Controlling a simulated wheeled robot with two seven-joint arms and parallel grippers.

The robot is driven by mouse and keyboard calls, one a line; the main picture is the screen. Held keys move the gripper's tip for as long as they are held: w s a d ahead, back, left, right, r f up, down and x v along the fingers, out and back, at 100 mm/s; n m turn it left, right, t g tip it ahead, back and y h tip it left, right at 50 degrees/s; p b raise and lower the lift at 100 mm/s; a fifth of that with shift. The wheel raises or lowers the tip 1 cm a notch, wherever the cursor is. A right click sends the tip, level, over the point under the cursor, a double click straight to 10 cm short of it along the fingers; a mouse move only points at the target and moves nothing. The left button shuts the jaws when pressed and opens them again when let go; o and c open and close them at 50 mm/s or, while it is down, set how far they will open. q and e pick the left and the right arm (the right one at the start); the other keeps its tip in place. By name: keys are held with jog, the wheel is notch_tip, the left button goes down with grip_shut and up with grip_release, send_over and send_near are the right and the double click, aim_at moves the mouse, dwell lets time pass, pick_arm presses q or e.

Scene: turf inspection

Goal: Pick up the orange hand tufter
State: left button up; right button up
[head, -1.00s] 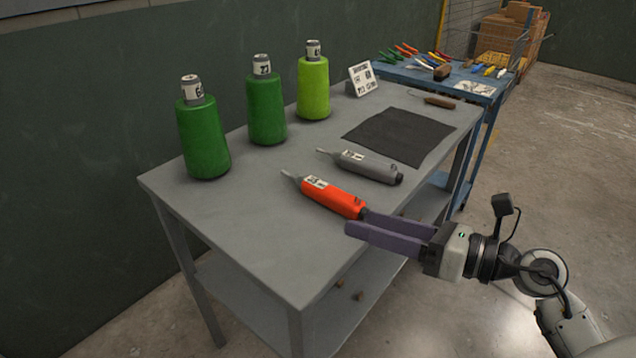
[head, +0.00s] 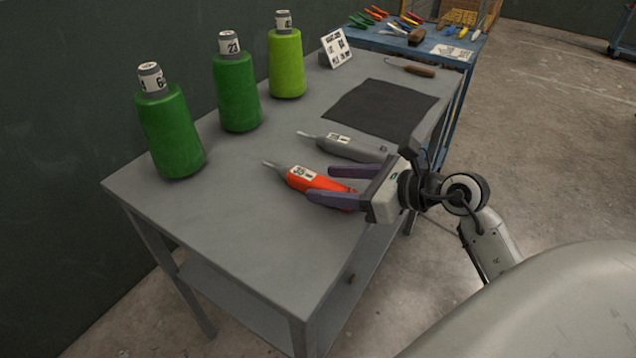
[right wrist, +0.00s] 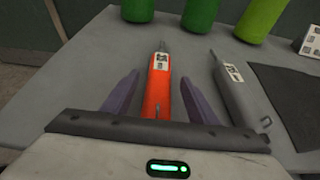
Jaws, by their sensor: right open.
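The orange hand tufter (head: 309,181) lies on the grey table (head: 225,215), its metal tip pointing left and away, with a white label on its body. My right gripper (head: 320,183) is open, and its two purple fingers reach along both sides of the tufter's rear part. In the right wrist view the orange tufter (right wrist: 158,84) lies between the spread fingers (right wrist: 159,90), with a gap on each side. Its rear end is hidden behind the gripper's palm. My left gripper is not in view.
A grey hand tufter (head: 350,149) lies close beside the orange one. Green yarn cones (head: 240,105) stand along the table's wall side. A dark cloth (head: 380,108), a sign (head: 336,49) and a hook tool (head: 417,70) lie farther back. A blue table (head: 385,42) with tools stands behind.

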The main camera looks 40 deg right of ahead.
aim_at(324, 181)
jog(key=x, duration=0.3)
jog(key=shift+w+a+f, duration=0.1)
jog(key=shift+w+a, duration=0.05)
jog(key=shift+c, duration=0.3)
grip_shut()
jog(key=shift+r, duration=0.2)
